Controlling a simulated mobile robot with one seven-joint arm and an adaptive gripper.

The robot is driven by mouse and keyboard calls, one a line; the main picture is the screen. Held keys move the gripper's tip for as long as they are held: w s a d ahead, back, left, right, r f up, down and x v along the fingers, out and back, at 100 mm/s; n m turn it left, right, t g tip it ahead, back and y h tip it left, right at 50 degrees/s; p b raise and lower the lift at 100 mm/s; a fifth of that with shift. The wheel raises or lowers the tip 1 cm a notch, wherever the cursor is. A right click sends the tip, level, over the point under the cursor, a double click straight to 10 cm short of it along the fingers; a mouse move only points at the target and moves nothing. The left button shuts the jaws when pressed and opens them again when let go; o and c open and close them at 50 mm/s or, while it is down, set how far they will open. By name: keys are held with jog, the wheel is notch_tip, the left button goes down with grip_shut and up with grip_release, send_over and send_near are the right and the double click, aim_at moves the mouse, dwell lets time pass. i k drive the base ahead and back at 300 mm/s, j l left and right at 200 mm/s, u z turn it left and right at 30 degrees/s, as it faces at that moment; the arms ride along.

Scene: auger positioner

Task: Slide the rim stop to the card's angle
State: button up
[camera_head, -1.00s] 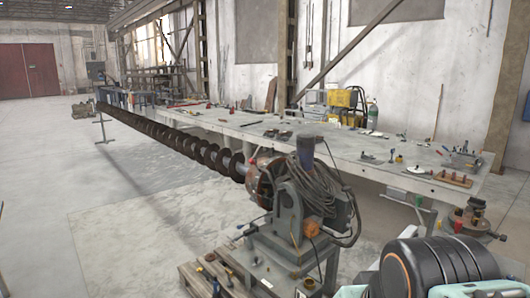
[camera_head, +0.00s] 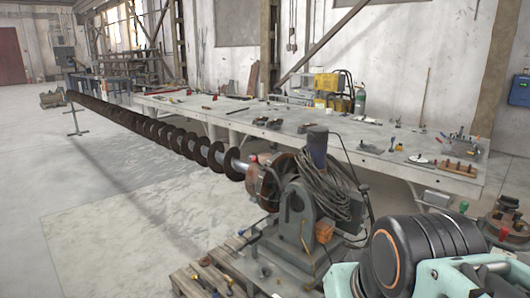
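The positioner (camera_head: 293,215), a grey machine with a motor on top and coiled cable, stands right of the middle. Its round, rust-brown plate (camera_head: 263,186) faces left toward the long dark auger (camera_head: 160,132). A small red piece (camera_head: 253,158) sits at the plate's upper edge; I cannot tell whether it is the rim stop. An orange box-like part (camera_head: 324,232) is on the positioner's side. I cannot make out the card or any angle marks. A black and pale-green part of my own arm fills the lower right. My gripper is not in view.
A long grey workbench (camera_head: 345,143) with tools runs along the wall behind the auger. A wooden pallet (camera_head: 190,280) with tools lies at the positioner's foot. A vise-like metal piece (camera_head: 505,215) is at right. The floor (camera_head: 110,215) left of the auger is clear.

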aim_at(276, 144)
jog(key=i+j+z, duration=0.2)
jog(key=z, duration=0.15)
jog(key=i+j+z, duration=0.2)
jog(key=z, duration=0.2)
jog(key=i+j+z, duration=0.1)
jog(key=j+z, duration=0.25)
jog(key=i+j+z, duration=0.1)
jog(key=j, duration=0.4)
jog(key=i+j+z, duration=0.15)
jog(key=j, duration=0.4)
jog(key=j+z, duration=0.1)
jog(key=j, duration=0.45)
jog(key=j+u, duration=0.15)
jog(key=j, duration=0.8)
jog(key=i+z, duration=0.15)
jog(key=i+l, duration=0.05)
jog(key=i, duration=0.05)
